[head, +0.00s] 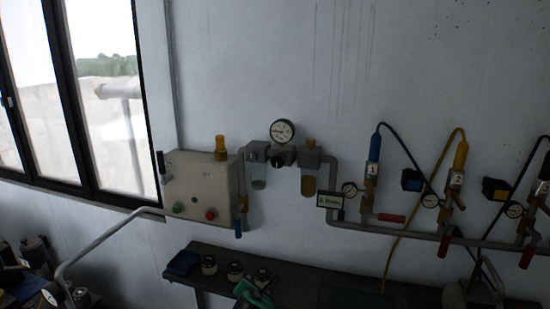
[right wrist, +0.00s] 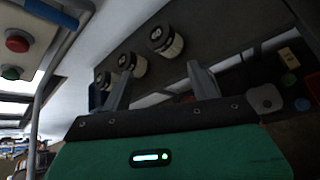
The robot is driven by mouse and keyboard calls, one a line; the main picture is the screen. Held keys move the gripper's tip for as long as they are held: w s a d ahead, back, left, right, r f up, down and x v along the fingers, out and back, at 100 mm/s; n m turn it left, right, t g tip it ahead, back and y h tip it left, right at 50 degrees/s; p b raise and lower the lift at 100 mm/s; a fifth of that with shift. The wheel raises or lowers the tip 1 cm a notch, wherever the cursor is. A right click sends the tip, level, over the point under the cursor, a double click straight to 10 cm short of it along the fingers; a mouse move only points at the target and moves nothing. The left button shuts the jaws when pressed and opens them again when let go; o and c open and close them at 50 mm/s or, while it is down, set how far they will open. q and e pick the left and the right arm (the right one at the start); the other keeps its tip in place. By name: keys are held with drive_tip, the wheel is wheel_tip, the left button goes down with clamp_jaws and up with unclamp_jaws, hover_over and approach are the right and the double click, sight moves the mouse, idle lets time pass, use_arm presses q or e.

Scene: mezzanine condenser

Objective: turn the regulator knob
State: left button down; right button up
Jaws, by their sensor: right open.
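The regulator on the wall has a round white gauge (head: 282,131) on top and a dark knob (head: 280,157) below it, between two bowl-shaped units. My right gripper (head: 253,282) is low in the head view, over the dark shelf and well below the knob, with its green body partly cut off by the frame. In the right wrist view its two grey fingers (right wrist: 160,88) stand apart with nothing between them. The knob is not seen in the right wrist view. My left gripper is not seen.
A control box (head: 200,183) with red and green buttons is left of the regulator. Several small jars (head: 235,271) stand on the dark shelf (head: 300,280). Pipes, valves and hoses (head: 372,148) run along the wall to the right. A window (head: 95,100) is at left.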

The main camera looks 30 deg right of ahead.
wheel_tip(320, 180, up, 20)
drive_tip(key=w+d+n+t+h, duration=0.2)
drive_tip(key=w+n+h, duration=0.1)
drive_tip(key=n+h+p, duration=0.2)
drive_tip(key=h, duration=0.2)
approach(277, 163)
drive_tip(key=p+x, duration=0.1)
drive_tip(key=x, duration=0.1)
drive_tip(key=p+x, duration=0.2)
drive_tip(key=x, duration=0.1)
drive_tip(key=p+x, duration=0.2)
drive_tip(key=x, duration=0.1)
drive_tip(key=shift+w+d+r, duration=0.1)
drive_tip(key=shift+d+r, duration=0.15)
drive_tip(key=shift+r, duration=0.05)
drive_tip(key=shift+x, duration=0.9)
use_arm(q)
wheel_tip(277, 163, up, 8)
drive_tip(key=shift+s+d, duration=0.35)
use_arm(e)
drive_tip(key=shift+f, duration=0.2)
drive_tip(key=c, duration=1)
drive_tip(key=shift+o, duration=0.2)
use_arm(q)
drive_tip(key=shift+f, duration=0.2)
use_arm(e)
drive_tip(key=shift+m, duration=0.3)
